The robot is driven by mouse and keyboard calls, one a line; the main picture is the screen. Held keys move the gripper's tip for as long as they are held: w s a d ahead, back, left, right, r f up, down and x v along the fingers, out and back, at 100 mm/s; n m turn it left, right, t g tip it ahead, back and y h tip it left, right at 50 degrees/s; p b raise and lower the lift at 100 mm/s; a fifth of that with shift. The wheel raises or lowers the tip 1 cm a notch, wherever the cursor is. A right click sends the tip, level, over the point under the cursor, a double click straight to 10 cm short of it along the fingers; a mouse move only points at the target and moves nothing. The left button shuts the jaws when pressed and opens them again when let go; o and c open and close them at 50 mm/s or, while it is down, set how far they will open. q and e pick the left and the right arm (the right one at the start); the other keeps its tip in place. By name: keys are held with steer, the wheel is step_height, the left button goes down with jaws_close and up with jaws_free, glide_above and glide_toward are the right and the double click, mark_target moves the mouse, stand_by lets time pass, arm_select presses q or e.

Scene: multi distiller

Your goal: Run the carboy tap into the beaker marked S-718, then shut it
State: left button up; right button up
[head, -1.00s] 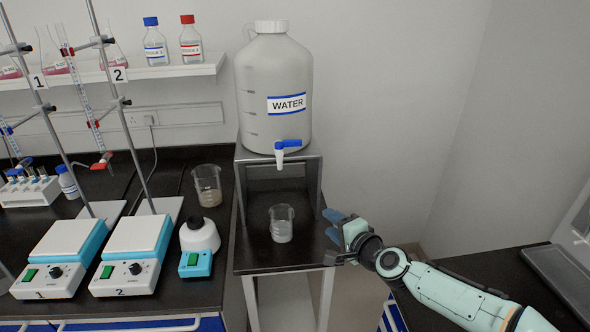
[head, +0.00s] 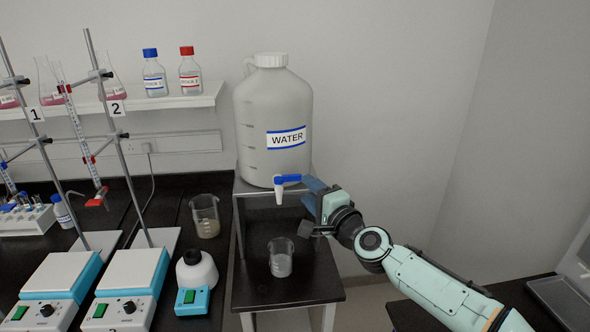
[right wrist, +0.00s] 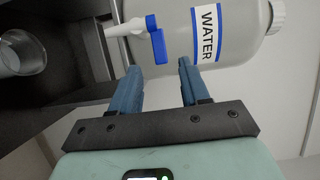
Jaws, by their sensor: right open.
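The white carboy (head: 272,110), labelled WATER, stands on a raised shelf. Its tap has a white spout (head: 279,192) pointing down and a blue handle (head: 288,178) pointing right. A small beaker (head: 281,262) stands below the tap; its marking is unreadable. My right gripper (head: 309,193) is open and empty, just right of the tap. In the right wrist view, the blue handle (right wrist: 156,42) lies just ahead of my open fingertips (right wrist: 159,68), apart from them. A beaker (right wrist: 22,52) shows at the left edge there. My left gripper is out of view.
Another beaker with brownish contents (head: 205,217) stands on the bench to the left. Near it are a small stirrer-like device (head: 196,275), two hotplates with stands and burettes. The carboy shelf's legs (head: 239,215) frame the space under the tap. The wall side right is free.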

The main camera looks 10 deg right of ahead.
mark_target(296, 178)
steer(key=p+x, duration=0.3)
steer(key=x, duration=0.3)
steer(key=shift+w+r+p, duration=0.15)
steer(key=shift+w+p, duration=0.05)
steer(key=shift+p, duration=0.1)
steer(key=shift+w+a+p, duration=0.3)
steer(key=shift+w+p, duration=0.05)
steer(key=shift+w, duration=0.3)
steer(key=shift+f, duration=0.2)
steer(key=shift+c, duration=0.4)
jaws_close()
